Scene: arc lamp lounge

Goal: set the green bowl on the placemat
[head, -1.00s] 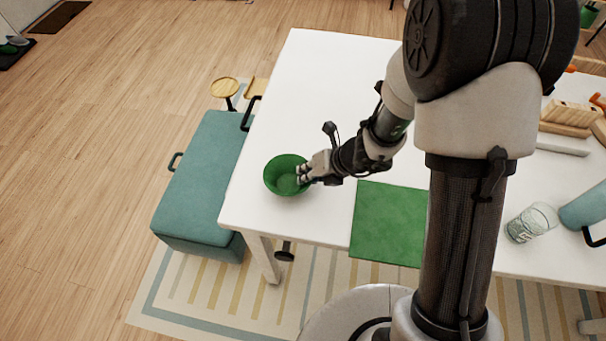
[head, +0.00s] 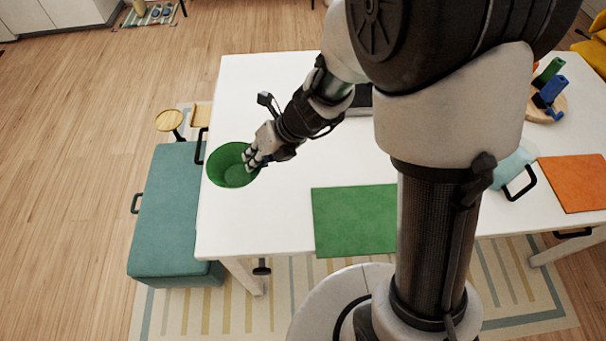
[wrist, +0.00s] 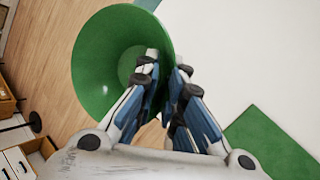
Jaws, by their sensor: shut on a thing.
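The green bowl (head: 226,166) is at the left edge of the white table in the head view, its open side facing up. It looks raised above the tabletop and overlaps the table's edge. My gripper (head: 250,158) is shut on the right side of its rim. In the wrist view the bowl (wrist: 95,60) is beside my gripper (wrist: 164,68), with one finger inside the bowl and one outside. A green placemat (head: 352,222) lies flat and bare at the table's front edge, right of the bowl; my arm's column hides its right end. It also shows in the wrist view (wrist: 265,145).
The white table (head: 270,205) is clear between bowl and green placemat. An orange mat (head: 575,183) lies at the right, near a pale blue jug (head: 512,165) and a wooden stand with coloured pegs (head: 548,100). A teal bench (head: 170,215) stands left of the table.

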